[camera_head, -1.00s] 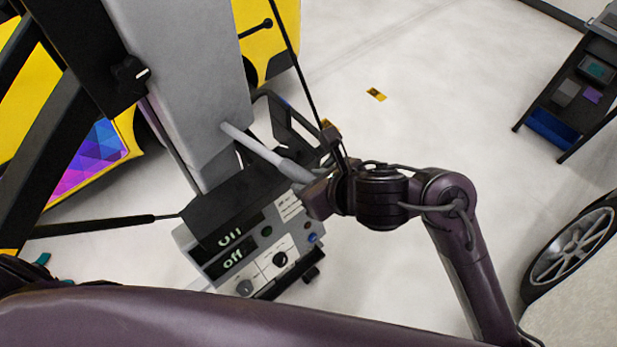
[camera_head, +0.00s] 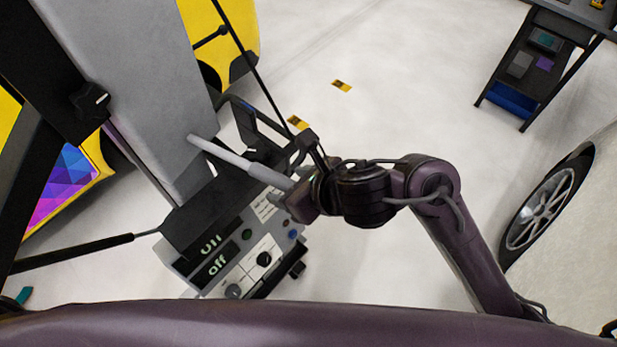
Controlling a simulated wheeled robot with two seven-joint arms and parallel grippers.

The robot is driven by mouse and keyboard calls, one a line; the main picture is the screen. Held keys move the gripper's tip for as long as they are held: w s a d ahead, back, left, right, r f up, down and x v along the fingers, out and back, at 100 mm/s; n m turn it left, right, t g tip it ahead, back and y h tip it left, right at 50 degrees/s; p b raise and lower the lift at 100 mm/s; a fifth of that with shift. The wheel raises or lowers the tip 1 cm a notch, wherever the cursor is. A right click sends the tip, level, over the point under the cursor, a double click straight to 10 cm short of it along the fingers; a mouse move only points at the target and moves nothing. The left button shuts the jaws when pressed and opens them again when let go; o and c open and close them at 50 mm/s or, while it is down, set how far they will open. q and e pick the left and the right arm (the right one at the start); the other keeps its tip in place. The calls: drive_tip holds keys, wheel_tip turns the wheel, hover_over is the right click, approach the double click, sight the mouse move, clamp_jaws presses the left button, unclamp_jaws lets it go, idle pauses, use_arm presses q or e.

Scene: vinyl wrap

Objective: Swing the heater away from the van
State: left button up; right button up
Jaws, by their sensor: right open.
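The heater's grey column (camera_head: 130,80) rises at the left, with a control box (camera_head: 235,255) at its foot showing dials and "off" labels. A light grey handle bar (camera_head: 235,158) sticks out from the column toward the right. My right gripper (camera_head: 300,185) is open at the outer end of this bar; I cannot tell whether it touches it. My left gripper is not in view.
A dark cart (camera_head: 545,60) with a blue bin stands at the upper right. A car wheel (camera_head: 545,210) is at the right edge. A black thin rod (camera_head: 75,253) reaches the control box from the left. Pale floor (camera_head: 400,110) lies open between the heater and the cart.

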drive_tip(key=shift+p+v, duration=0.55)
drive_tip(key=shift+v, duration=0.5)
drive_tip(key=v, duration=0.4)
drive_tip(key=shift+s+d+r, duration=0.1)
drive_tip(key=shift+d+r, duration=0.1)
